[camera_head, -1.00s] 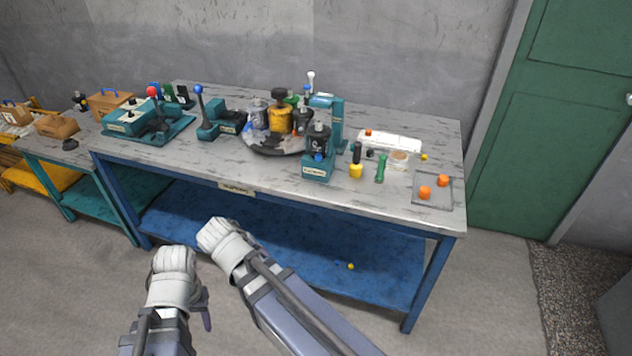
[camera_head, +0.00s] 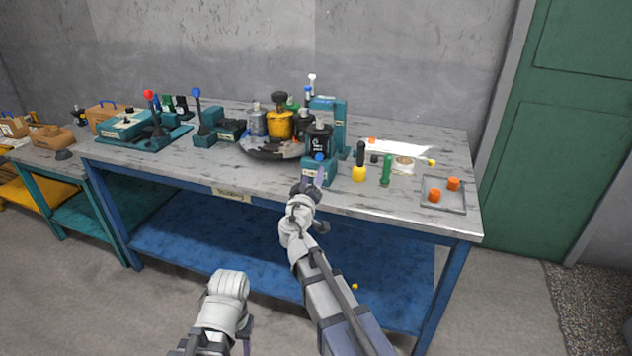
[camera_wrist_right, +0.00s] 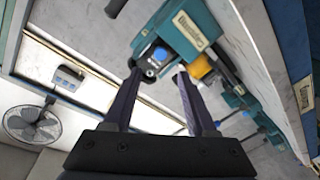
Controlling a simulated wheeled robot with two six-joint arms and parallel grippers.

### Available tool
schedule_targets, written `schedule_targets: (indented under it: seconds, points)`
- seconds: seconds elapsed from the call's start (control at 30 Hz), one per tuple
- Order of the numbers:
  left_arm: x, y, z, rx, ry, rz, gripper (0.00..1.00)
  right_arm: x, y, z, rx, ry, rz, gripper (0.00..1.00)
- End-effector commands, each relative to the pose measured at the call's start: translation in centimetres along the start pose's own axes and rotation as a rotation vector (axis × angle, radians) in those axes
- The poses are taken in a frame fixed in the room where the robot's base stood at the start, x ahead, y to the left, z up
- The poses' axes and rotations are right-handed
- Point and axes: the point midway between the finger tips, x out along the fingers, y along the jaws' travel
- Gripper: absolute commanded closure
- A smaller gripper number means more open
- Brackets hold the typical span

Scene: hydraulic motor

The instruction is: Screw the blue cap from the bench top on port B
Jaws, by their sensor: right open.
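The black motor (camera_head: 318,142) stands upright on a teal stand (camera_head: 318,174) at the bench's front edge. A round blue cap-like piece (camera_head: 319,157) is on its front; it also shows in the right wrist view (camera_wrist_right: 160,53). I cannot read which port it is at. My right gripper (camera_head: 311,181) is in front of the stand; in the right wrist view its fingers (camera_wrist_right: 156,76) are apart and empty, pointing toward the blue piece, with a gap left. My left gripper (camera_head: 246,335) hangs low in front of the bench, its fingers mostly hidden by the wrist.
A dark round tray (camera_head: 255,152) with a yellow pot (camera_head: 279,124) is left of the motor. A yellow-black tool (camera_head: 359,165), a green tool (camera_head: 386,170) and a grey tray (camera_head: 430,204) with orange caps (camera_head: 434,195) are on the right. The bench's front left is clear.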

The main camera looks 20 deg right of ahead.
Motion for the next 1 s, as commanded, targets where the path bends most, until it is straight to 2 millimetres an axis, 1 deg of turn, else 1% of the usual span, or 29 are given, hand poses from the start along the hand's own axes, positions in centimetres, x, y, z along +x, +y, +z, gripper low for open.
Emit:
schedule_targets:
  seconds: [0.27, 0.8, 1.0]
  points:
    - [0.0, 0.0, 0.0, 0.0, 0.0, 0.0, 0.5, 1.6, -0.1, 0.0, 0.0, -0.001, 0.0, 0.43]
    - [0.0, 0.0, 0.0, 0.0, 0.0, 0.0, 0.5, 7.5, -0.1, 0.0, 0.0, -0.002, 0.001, 0.43]
    - [0.0, 0.0, 0.0, 0.0, 0.0, 0.0, 0.5, 8.8, -0.1, 0.0, 0.0, -0.002, 0.0, 0.43]
